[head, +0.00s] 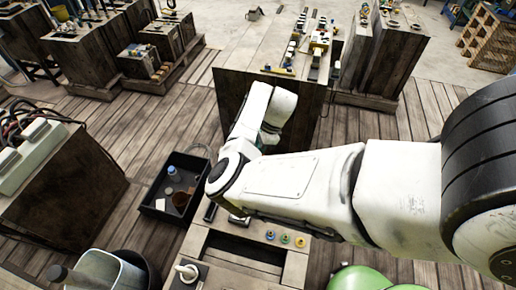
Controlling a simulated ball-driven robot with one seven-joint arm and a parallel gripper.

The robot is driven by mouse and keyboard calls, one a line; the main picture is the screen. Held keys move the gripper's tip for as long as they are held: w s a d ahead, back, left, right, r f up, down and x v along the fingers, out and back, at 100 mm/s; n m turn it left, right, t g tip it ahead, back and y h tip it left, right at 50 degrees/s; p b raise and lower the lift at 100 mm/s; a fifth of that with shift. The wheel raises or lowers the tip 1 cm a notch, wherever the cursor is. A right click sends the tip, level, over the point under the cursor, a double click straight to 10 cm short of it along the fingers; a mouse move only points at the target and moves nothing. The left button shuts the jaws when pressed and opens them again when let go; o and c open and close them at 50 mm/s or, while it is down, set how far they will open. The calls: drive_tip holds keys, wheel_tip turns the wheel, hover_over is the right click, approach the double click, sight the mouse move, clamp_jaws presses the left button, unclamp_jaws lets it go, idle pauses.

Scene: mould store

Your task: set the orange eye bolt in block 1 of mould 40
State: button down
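Several small coloured rings lie in a row on the near bench (218,242), below my arm. The rightmost looks orange (300,241), with a yellow-green ring (284,239) and a blue-teal ring (270,235) to its left. They are too small to confirm as eye bolts. Large dark blocks with fittings on top stand around; the nearest block (270,92) is behind my arm's far end. No mould or block number is readable. My white arm crosses from the right; its end folds down before this block and my gripper's fingers cannot be made out.
A black tray (152,205) with a blue-capped bottle and small items lies left of the bench. A block with pale boxes and cables (62,195) stands left. A bucket (105,270) is bottom left and a green rounded object (362,280) bottom right. Plank floor (178,120) is open upper left.

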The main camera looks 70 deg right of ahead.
drive_tip(key=shift+f+b, duration=0.4)
drive_tip(key=shift+f, duration=0.6)
idle(1.0)
drive_tip(key=c, duration=1)
unclamp_jaws()
drive_tip(key=v, duration=1)
drive_tip(key=shift+d+r, duration=0.1)
drive_tip(key=shift+r, duration=0.3)
drive_tip(key=shift+s, duration=0.1)
